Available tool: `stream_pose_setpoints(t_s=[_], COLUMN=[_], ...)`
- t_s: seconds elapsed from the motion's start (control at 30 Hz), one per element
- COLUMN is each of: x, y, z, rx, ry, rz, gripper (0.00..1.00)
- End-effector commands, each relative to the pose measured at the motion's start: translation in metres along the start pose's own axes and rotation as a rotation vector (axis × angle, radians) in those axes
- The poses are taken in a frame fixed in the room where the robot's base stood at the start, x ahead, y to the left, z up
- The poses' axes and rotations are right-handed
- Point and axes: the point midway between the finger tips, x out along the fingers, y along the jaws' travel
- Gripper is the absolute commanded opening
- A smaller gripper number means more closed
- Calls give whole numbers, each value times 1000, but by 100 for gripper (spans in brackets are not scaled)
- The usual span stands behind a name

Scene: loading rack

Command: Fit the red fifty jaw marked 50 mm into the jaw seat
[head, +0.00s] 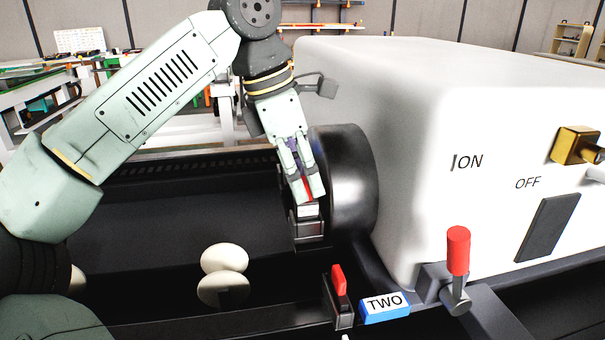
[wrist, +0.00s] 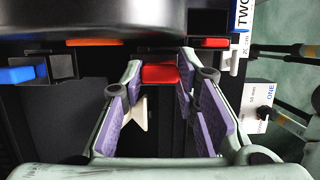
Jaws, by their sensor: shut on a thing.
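My gripper (head: 306,192) is shut on the red fifty jaw (head: 308,188), in front of the dark round chuck (head: 345,180). In the wrist view the red jaw (wrist: 160,74) sits between the purple-padded fingers (wrist: 162,68). A pale face shows at its lower end in the head view. A dark grey block-like holder (head: 307,231) is just below the jaw. I cannot tell whether the jaw touches it or is inside it, or whether this is the jaw seat.
Another red piece (head: 339,279) stands in a dark holder beside the blue-edged TWO label (head: 384,308). A red-handled lever (head: 458,252) rises at the right. The white machine housing (head: 400,110) limits room there. A blue piece (wrist: 20,74) and an orange piece (wrist: 95,42) lie left in the wrist view.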

Motion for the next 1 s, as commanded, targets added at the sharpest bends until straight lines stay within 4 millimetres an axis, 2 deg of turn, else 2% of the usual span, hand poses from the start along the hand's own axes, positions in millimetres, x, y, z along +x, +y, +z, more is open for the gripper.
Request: stream_pose_setpoints(t_s=[0.07,0.1,0.43,0.77,0.87,1.0], x=[0,0,0,-2,-10,-36], y=[0,0,0,0,0,0], z=[0,0,0,0,0,1], rx=[0,0,0,-1,-1,-2], ry=[-1,-1,0,0,0,-1], rz=[1,1,0,0,1,2], gripper=[0,29,51,51,51,51])
